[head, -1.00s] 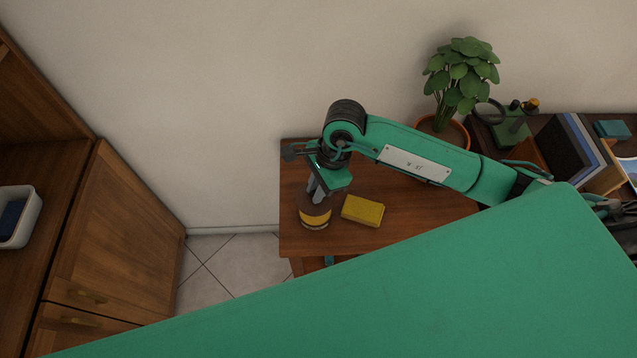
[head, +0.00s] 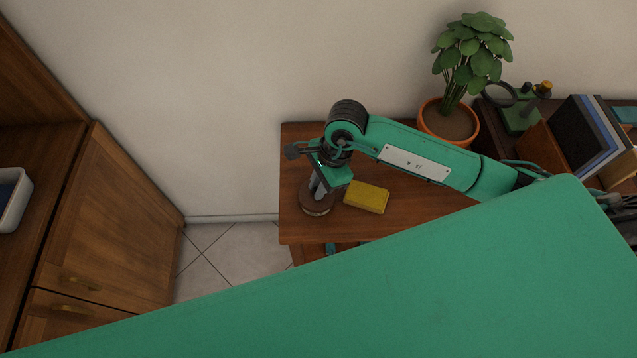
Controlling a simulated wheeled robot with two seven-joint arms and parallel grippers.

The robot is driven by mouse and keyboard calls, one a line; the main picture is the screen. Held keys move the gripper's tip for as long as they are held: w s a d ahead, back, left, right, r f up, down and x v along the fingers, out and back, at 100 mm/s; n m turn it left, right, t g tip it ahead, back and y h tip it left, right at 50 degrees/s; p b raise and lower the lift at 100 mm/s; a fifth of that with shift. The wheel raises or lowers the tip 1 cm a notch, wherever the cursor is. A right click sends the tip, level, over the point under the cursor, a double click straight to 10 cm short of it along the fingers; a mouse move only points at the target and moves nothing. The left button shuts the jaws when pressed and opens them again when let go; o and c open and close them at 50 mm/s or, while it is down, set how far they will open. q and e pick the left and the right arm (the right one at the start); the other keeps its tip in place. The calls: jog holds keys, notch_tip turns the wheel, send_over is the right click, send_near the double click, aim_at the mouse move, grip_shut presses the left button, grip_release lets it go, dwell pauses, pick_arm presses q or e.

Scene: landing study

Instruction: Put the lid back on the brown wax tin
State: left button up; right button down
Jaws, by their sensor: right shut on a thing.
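My right gripper (head: 317,192) reaches down over the left part of the small wooden table (head: 400,218), shut on the round brown lid (head: 312,209). The lid lies over the brown wax tin (head: 317,214), which shows only as a thin edge below it. No yellow of the tin's inside shows now. I cannot tell whether the lid is fully seated or a little above the rim. My left gripper is not in view.
A yellow block (head: 366,198) lies just right of the tin. A potted plant (head: 449,122) stands behind my right arm, near a dark shelf with books (head: 588,135). A wooden cabinet (head: 110,215) is at left. The table's front edge is close to the tin.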

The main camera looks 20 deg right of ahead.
dwell(0.8)
jog(key=shift+b, duration=0.3)
jog(key=shift+s+d+b, duration=0.2)
jog(key=shift+b, duration=0.2)
jog(key=shift+f+b, duration=0.85)
jog(key=shift+b, duration=0.55)
dwell(1.2)
dwell(0.3)
jog(key=c, duration=0.8)
grip_release()
jog(key=shift+r, duration=0.1)
jog(key=shift+w+a+r+p, duration=0.2)
jog(key=shift+r+p, duration=0.35)
jog(key=shift+r, duration=0.55)
jog(key=shift+w+a+r+p, duration=0.15)
jog(key=shift+r+p, duration=0.4)
jog(key=shift+r, duration=0.5)
jog(key=shift+w+a+r+p, duration=0.15)
jog(key=shift+r+p, duration=0.4)
jog(key=shift+r, duration=0.55)
